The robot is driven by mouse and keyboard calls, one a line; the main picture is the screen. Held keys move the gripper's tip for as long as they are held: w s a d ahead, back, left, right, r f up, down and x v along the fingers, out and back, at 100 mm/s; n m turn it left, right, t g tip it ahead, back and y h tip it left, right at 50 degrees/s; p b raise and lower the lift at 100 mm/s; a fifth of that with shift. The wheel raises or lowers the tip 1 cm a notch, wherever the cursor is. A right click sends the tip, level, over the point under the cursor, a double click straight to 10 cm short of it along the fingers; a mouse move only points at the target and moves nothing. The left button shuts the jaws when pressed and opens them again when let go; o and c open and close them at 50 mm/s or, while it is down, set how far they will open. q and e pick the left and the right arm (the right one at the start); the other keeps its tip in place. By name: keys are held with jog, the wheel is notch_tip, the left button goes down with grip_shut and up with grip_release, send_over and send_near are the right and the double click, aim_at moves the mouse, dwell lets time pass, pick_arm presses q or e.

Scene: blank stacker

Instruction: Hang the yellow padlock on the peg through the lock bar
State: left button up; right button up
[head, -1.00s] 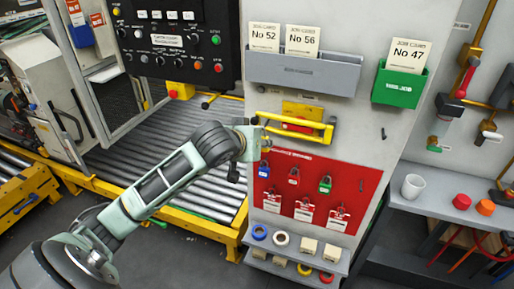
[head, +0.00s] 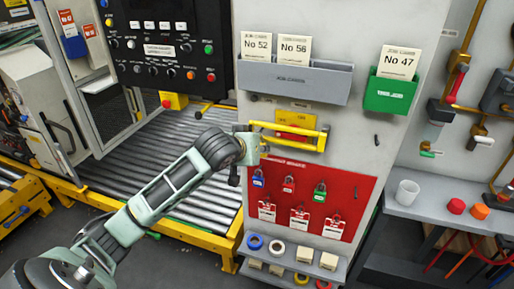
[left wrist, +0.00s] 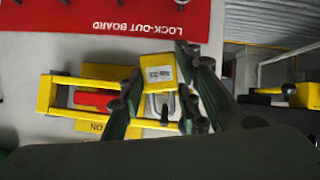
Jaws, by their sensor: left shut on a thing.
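The yellow padlock (left wrist: 153,73) with a white label is between the fingers of my left gripper (left wrist: 158,78) in the left wrist view. Its grey shackle (left wrist: 151,106) points down in that inverted picture, close to the bar end. The yellow lock bar (left wrist: 46,95) lies just beyond and left of the fingers there. In the head view the lock bar (head: 300,139) is on the grey panel, with my left gripper (head: 247,144) at its left end. The padlock is hidden there. I cannot make out the peg or whether the shackle is around it. My right gripper is not in view.
Below the bar, a red lock-out board (head: 337,187) holds several padlocks and tags. Card holders (head: 297,80) hang above. A shelf (head: 325,266) with rings and blocks sits below. A roller conveyor (head: 170,150) lies left, a side bench (head: 425,207) right.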

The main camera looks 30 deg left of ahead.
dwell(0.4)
pick_arm(q)
jog(key=o, duration=1.3)
